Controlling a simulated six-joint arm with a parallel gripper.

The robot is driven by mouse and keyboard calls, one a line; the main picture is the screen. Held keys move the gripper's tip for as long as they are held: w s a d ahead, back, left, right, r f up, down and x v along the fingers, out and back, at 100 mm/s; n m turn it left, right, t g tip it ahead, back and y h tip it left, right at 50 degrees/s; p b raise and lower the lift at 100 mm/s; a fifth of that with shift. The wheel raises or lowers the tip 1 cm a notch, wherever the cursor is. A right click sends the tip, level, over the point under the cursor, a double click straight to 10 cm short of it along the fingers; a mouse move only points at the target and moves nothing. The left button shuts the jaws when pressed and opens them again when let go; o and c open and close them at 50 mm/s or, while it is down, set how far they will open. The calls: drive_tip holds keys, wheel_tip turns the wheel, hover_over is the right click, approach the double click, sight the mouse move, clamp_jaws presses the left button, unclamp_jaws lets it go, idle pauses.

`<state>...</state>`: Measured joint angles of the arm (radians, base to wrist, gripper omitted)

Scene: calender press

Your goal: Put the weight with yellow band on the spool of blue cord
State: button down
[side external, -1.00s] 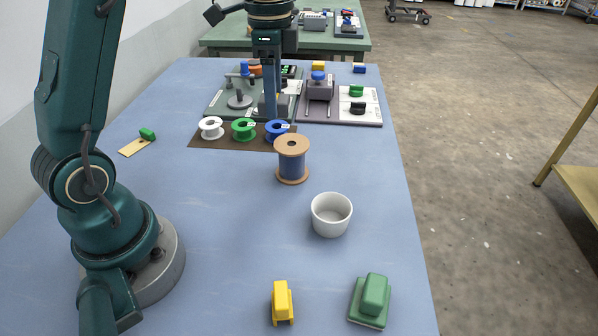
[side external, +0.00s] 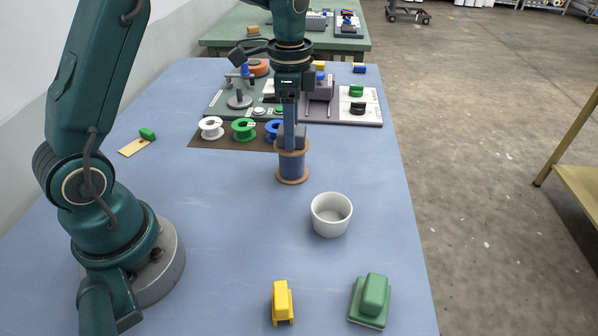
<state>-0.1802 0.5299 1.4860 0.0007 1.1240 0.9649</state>
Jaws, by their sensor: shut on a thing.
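The spool of blue cord (side external: 292,168) stands upright on the blue table, with wooden flanges and dark blue cord between them. My gripper (side external: 290,146) points down over its top flange. It is shut on a dark grey block, the weight (side external: 300,132), which sits at the level of the top flange. I cannot tell whether the weight touches the flange. No yellow band can be made out on it at this size, and the fingers hide part of it.
A white cup (side external: 331,215) stands in front, right of the spool. The press board (side external: 342,113) is behind.

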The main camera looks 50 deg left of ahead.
drive_tip(key=shift+c, duration=1.8)
unclamp_jaws()
drive_tip(key=shift+f, duration=0.1)
wheel_tip(320, 180, up, 12)
drive_tip(key=s+d+r+n+t, duration=0.2)
drive_tip(key=s+d+n+t, duration=0.15)
drive_tip(key=s, duration=0.35)
drive_tip(key=s+d+f+n+t, duration=0.2)
drive_tip(key=s+f+n, duration=0.3)
drive_tip(key=s, duration=0.4)
drive_tip(key=shift+s+d+f, duration=0.2)
drive_tip(key=shift+f, duration=0.5)
drive_tip(key=shift+n, duration=0.25)
